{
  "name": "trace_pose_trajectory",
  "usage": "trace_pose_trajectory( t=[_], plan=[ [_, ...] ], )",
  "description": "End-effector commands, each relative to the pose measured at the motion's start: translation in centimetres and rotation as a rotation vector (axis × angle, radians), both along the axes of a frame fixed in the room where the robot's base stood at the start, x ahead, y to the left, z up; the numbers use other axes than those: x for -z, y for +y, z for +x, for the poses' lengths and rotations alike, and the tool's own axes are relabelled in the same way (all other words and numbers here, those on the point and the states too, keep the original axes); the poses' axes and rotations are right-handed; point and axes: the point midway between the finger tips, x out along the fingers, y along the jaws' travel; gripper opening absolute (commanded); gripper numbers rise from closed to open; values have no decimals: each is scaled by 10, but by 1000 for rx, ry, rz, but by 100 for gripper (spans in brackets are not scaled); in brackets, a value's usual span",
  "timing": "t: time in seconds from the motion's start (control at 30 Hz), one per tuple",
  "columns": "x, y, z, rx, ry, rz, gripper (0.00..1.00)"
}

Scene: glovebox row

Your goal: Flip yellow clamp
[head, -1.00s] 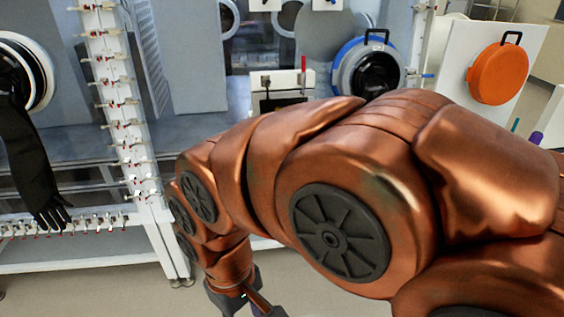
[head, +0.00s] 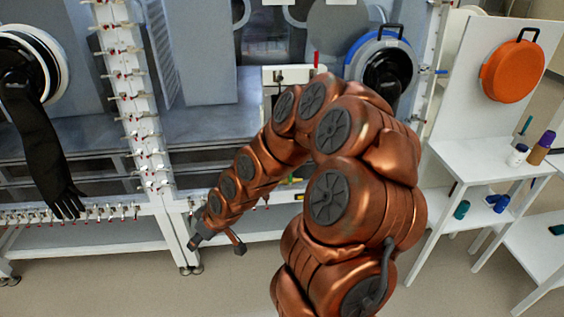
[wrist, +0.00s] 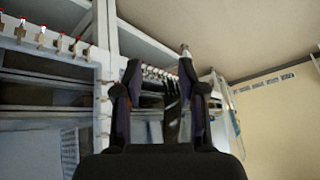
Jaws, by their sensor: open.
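My gripper (head: 217,246) is open at the end of my copper arm, in front of the glovebox's lower frame in the head view. In the wrist view its two dark fingers (wrist: 160,66) stand apart with nothing held between them. A small yellow-green piece (head: 297,180) shows at the lower frame edge beside my arm, to the right of and above the gripper. It is too small and too covered to tell whether it is the yellow clamp. I cannot make out a yellow clamp in the wrist view.
Clamps with red tips line the white post (head: 140,120) and lower rail (head: 100,212). A black glove (head: 40,140) hangs at left. The front floor is clear.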

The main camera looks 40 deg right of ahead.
Motion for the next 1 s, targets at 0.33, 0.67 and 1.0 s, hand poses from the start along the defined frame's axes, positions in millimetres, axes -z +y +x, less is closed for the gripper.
trace_pose_trajectory(
  t=[0.33,0.67,1.0],
  plan=[
    [12,-53,78,158,-347,115,40],
    [8,-156,108,455,-686,113,40],
    [8,-291,62,851,-962,-40,40]
  ],
)
